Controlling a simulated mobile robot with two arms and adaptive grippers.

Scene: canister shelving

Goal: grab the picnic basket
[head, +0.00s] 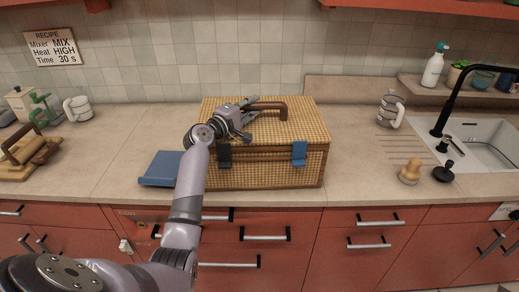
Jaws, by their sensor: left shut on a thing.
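The picnic basket (270,170) is a tan woven box with a shut lid, standing on the counter in the middle of the head view. It has a brown handle (284,106) on top, a blue latch at the front right and a dark latch at the front left. My left gripper (250,110) is over the lid, shut on the left part of the handle. The arm crosses in front of the basket's left end. My right gripper is not in view.
A blue book-like object (160,168) lies left of the basket. A grey-white mug (78,109) stands further left. Right are a striped canister (391,109), a wooden knob-shaped piece (411,171), a black one (443,172) and the sink (490,150). Counter immediately right of the basket is clear.

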